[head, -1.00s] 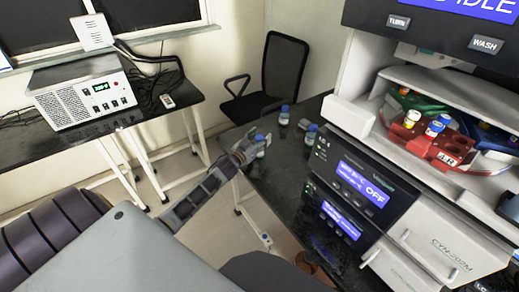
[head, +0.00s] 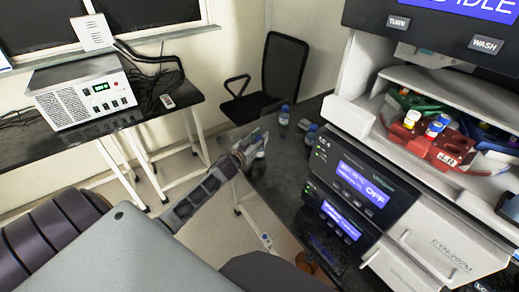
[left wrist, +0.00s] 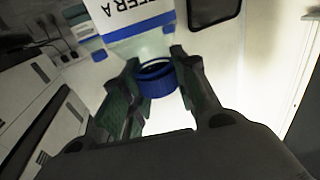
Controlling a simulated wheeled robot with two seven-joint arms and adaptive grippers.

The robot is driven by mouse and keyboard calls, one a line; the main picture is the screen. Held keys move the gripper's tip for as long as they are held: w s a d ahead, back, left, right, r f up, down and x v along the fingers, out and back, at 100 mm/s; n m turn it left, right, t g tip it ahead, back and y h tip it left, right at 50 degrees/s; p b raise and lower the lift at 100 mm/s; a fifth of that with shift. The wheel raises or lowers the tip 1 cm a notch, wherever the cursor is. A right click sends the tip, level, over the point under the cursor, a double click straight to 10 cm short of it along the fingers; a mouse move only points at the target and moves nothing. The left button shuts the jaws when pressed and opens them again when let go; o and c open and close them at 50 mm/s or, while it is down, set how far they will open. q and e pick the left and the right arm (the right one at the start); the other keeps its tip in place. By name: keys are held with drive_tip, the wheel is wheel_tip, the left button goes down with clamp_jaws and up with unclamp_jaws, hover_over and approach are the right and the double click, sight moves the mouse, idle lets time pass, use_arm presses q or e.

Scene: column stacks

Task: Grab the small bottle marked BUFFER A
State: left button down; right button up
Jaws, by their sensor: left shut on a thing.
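The small bottle (left wrist: 135,22) has a white label with blue bands; the label's visible end reads "FER A", upside down in the left wrist view. My left gripper (left wrist: 157,75) is shut on it near its blue cap (left wrist: 158,80), with one finger on each side. In the head view my left gripper (head: 252,148) is over the near-left edge of the dark bench (head: 275,185). The bottle is small there and partly hidden by the fingers. My right gripper is not in view.
Other blue-capped bottles stand behind the gripper, one at the back (head: 284,116) and one beside the instrument (head: 311,132). The analyser (head: 365,185) bounds the bench on the right. A chair (head: 275,75) stands behind it.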

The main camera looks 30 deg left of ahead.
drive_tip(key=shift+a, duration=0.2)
use_arm(q)
drive_tip(key=shift+r, duration=0.2)
drive_tip(key=shift+r, duration=1.6)
drive_tip(key=shift+s+f, duration=0.1)
drive_tip(key=shift+s, duration=0.6)
drive_tip(key=s, duration=1.6)
drive_tip(key=shift+s+a+p, duration=0.3)
drive_tip(key=shift+a+p, duration=0.05)
drive_tip(key=shift+a, duration=0.1)
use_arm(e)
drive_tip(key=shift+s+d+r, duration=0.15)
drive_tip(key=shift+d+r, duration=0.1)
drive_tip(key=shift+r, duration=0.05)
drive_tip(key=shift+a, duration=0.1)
